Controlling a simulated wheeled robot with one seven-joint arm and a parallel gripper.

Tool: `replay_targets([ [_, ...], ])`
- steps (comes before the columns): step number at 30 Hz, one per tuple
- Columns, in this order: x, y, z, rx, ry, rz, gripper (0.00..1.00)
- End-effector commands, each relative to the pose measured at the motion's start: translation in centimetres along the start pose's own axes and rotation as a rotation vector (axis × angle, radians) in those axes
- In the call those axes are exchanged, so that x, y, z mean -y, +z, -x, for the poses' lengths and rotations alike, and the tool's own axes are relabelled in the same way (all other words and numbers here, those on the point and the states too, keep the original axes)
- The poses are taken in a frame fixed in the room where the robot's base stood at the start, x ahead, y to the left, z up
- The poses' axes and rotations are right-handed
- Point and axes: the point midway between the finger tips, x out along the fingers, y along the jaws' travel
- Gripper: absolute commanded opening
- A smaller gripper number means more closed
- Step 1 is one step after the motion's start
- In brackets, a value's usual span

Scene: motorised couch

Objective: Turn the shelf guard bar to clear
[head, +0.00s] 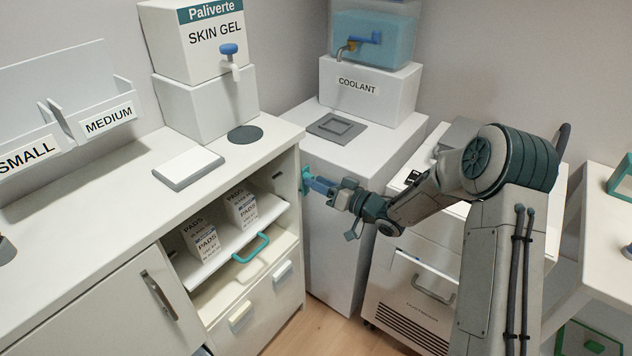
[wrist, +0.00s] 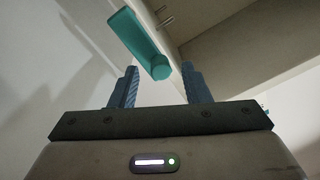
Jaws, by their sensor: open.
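A teal bar, which looks like the shelf guard bar (wrist: 138,40), shows in the wrist view, slanting from upper left to a rounded near end. In the head view the bar (head: 306,177) is a small teal piece at the right front edge of the cabinet, partly hidden by my gripper (head: 314,184). In the wrist view my gripper (wrist: 160,74) is open, with one blue finger on each side of the bar's rounded end. I see gaps at both sides, and cannot tell the depth between fingertips and bar.
Floor (head: 315,328) is clear ahead of the cabinet.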

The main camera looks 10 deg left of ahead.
Motion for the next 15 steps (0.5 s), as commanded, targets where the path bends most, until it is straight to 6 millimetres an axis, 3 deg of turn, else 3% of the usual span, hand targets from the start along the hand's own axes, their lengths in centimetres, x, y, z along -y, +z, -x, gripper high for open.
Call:
replay_targets([
  [9, 0.0, -0.1, 7.3, -0.001, 0.005, -0.002, 0.43],
  [15, 0.0, 0.0, 10.8, 0.000, 0.003, -0.002, 0.43],
])
